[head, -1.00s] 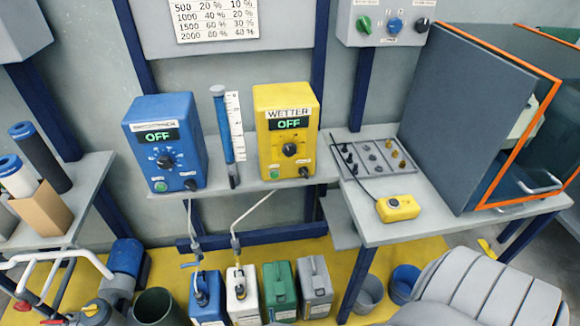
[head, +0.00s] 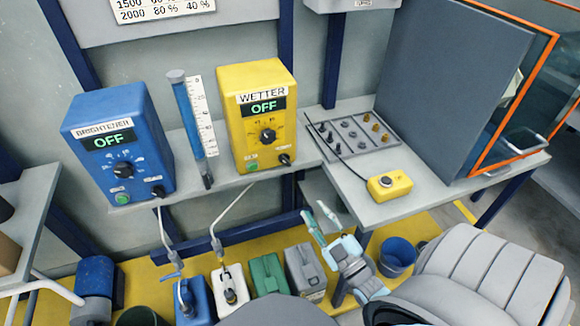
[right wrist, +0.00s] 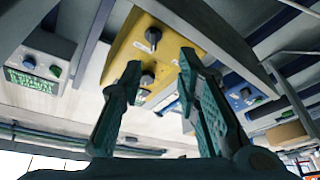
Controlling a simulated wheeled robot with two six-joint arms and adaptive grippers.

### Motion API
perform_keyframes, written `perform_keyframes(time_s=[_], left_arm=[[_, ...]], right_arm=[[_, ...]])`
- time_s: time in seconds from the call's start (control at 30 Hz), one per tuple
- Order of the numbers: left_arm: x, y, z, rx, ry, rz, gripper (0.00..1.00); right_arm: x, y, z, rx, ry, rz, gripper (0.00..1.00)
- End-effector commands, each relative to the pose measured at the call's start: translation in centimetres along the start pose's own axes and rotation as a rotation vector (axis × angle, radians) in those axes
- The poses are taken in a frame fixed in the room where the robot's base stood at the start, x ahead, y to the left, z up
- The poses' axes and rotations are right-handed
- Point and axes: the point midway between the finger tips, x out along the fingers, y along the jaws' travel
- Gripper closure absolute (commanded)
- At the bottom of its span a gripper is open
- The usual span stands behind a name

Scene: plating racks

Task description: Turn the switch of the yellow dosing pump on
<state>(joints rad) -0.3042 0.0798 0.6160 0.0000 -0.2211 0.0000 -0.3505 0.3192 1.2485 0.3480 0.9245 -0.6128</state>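The yellow dosing pump (head: 283,92) stands on the shelf, labelled WETTER, and its display reads OFF. It has a black dial (head: 268,136), a green button (head: 252,166) and a small black switch (head: 285,159) at its lower right. My right gripper (head: 319,216) is open and empty, below and in front of the shelf, apart from the pump. In the right wrist view the pump (right wrist: 122,52) appears beyond the open fingers (right wrist: 160,72), with two dark knobs showing. I cannot tell for sure which knob is the switch there. My left gripper is not in view.
A blue pump (head: 86,127), also reading OFF, and a measuring tube (head: 188,115) stand to the left. A side table (head: 425,197) holds a yellow control box (head: 389,185) to the right. Several canisters (head: 268,273) stand on the floor below the shelf.

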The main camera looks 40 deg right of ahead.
Motion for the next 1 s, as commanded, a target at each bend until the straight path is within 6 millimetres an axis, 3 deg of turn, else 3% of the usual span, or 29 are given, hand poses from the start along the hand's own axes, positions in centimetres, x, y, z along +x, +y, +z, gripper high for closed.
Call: perform_keyframes(time_s=[0.17, 0.4, 0.57, 0.73, 1.0], left_arm=[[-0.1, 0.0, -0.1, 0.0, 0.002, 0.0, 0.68], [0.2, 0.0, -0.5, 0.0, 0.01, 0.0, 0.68], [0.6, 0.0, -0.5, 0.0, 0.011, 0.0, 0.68], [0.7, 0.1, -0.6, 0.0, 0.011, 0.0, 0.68], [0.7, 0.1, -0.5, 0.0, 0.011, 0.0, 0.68]], right_arm=[[2.7, 1.1, -1.3, -0.013, 0.046, 0.037, 0.7], [9.6, 1.3, -1.4, -0.011, 0.044, 0.036, 0.7], [13.0, 1.3, -1.5, -0.011, 0.041, 0.034, 0.7], [14.4, 1.4, -1.5, -0.011, 0.037, 0.032, 0.7], [14.5, 1.4, -1.5, -0.01, 0.037, 0.031, 0.73]])
